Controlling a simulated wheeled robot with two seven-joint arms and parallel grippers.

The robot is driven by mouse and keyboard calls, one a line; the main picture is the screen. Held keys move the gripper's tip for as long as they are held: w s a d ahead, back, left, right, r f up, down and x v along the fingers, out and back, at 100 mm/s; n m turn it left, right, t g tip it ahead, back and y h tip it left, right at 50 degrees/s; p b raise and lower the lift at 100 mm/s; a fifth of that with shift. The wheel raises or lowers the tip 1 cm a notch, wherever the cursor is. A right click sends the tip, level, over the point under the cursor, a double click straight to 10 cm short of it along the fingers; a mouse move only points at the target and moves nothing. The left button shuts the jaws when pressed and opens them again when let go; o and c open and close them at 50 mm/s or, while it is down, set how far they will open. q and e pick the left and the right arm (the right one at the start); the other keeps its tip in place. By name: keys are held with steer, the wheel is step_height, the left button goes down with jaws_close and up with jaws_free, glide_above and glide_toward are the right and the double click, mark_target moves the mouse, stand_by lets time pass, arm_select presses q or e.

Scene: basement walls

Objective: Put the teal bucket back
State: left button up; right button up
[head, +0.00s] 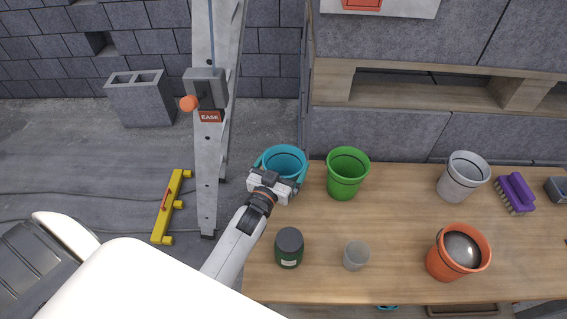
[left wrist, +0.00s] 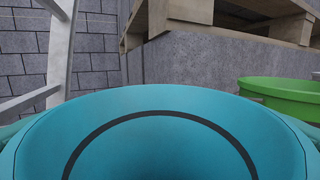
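The teal bucket (head: 284,160) is upright at the far left corner of the wooden table (head: 400,285). My left gripper (head: 281,168) is at its near side, with a finger along each side of the bucket, closed against it. In the left wrist view the bucket's wide rim and dark inner ring (left wrist: 160,113) fill the lower part. The bucket's lower body is hidden behind my gripper, so I cannot tell whether its base touches the table. My right gripper is not in view.
A green bucket (head: 346,175) stands close to the right. A dark jar (head: 289,248), clear cup (head: 356,256), orange bucket (head: 444,262), grey bucket (head: 455,188) and purple brush (head: 516,192) are on the table. A ladder (head: 207,150) stands left. The table's middle is clear.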

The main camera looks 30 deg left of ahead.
arm_select(q)
steer(key=shift+r, duration=0.25)
steer(key=s, duration=0.7)
steer(key=shift+s+d+b, duration=0.25)
steer(key=shift+b, duration=0.2)
steer(key=shift+f, duration=0.1)
